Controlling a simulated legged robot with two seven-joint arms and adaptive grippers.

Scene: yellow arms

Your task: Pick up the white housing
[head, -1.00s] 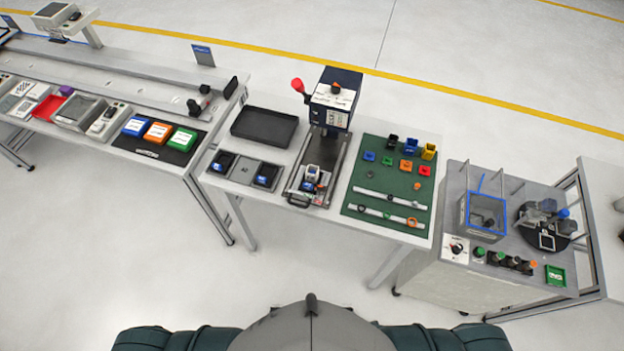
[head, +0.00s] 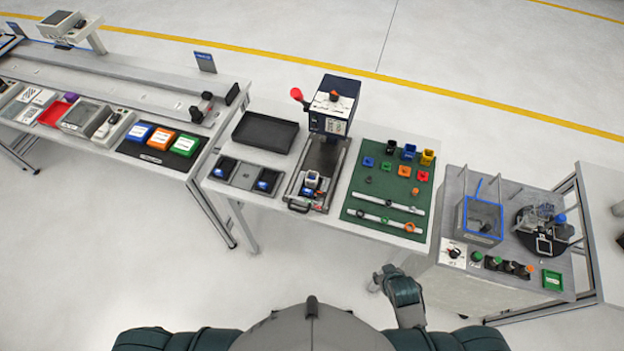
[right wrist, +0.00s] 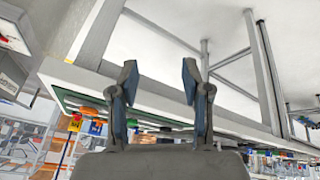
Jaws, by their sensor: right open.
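A small white housing (head: 312,178) with a dark blue part by it appears to sit on the sliding fixture in front of the press on the middle table; its details are too small to tell. My right gripper (right wrist: 160,80) is open and empty in the right wrist view, with its two blue-padded fingers apart. That view looks up at the underside and edge of a table, and the housing cannot be made out there. In the head view my right arm is low, in front of the middle table and well short of the housing. My left gripper is not in view.
The press (head: 333,105) with a red-knobbed lever stands behind the fixture. A black tray (head: 265,132) and dark bins (head: 222,168) lie left. A green mat (head: 385,185) with coloured parts lies right. A control station (head: 480,262) stands further right.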

